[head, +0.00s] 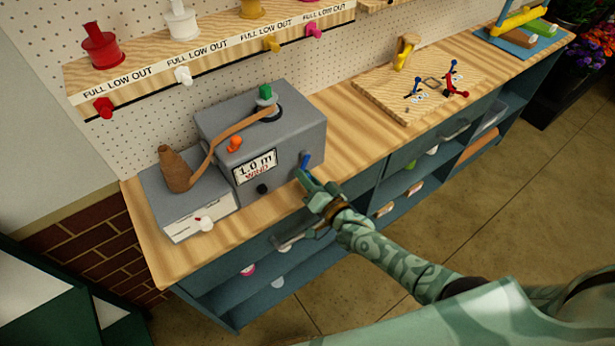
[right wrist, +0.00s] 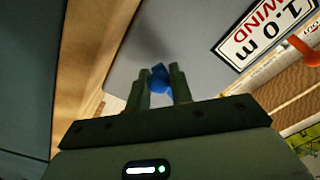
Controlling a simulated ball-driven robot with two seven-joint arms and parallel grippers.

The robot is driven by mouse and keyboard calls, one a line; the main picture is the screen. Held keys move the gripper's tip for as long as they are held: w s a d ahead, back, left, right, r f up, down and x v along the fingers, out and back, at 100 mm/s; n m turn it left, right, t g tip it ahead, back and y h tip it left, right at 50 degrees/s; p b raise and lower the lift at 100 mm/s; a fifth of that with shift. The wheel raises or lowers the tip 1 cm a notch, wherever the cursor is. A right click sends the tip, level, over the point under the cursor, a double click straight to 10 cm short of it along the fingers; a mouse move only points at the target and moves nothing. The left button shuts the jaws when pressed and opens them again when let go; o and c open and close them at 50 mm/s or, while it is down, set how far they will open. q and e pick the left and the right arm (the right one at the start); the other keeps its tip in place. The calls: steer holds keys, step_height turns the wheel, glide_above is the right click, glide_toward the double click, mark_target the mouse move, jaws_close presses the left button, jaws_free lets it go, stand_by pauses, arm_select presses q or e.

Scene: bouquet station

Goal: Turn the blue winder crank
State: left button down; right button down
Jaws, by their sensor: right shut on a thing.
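The grey winder box (head: 290,135) stands on the wooden counter, with a "1.0 m WIND" label (head: 255,167) on its front. The blue crank (head: 306,161) is at the right end of that front face, and only its upper part shows in the head view. My right gripper (head: 306,176) is at the crank. In the right wrist view, the blue crank knob (right wrist: 158,80) sits between the two fingers of the right gripper (right wrist: 160,85), which is shut on it. The fingers hide part of the knob. My left gripper is not in view.
A brown ribbon (head: 225,138) runs from a spool (head: 177,170) on a lower grey box to the winder top. An orange knob (head: 235,144) and black knob (head: 262,189) are on the winder. A wooden board (head: 405,90) with small levers lies to the right. Bare counter (head: 345,135) lies between.

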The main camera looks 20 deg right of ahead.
steer(key=shift+w+d+r, duration=0.1)
steer(key=shift+r, duration=0.05)
steer(key=c, duration=1.4)
jaws_free()
steer(key=shift+o, duration=0.7)
steer(key=p+v, duration=0.1)
steer(key=v, duration=1.5)
steer(key=shift+p, duration=0.35)
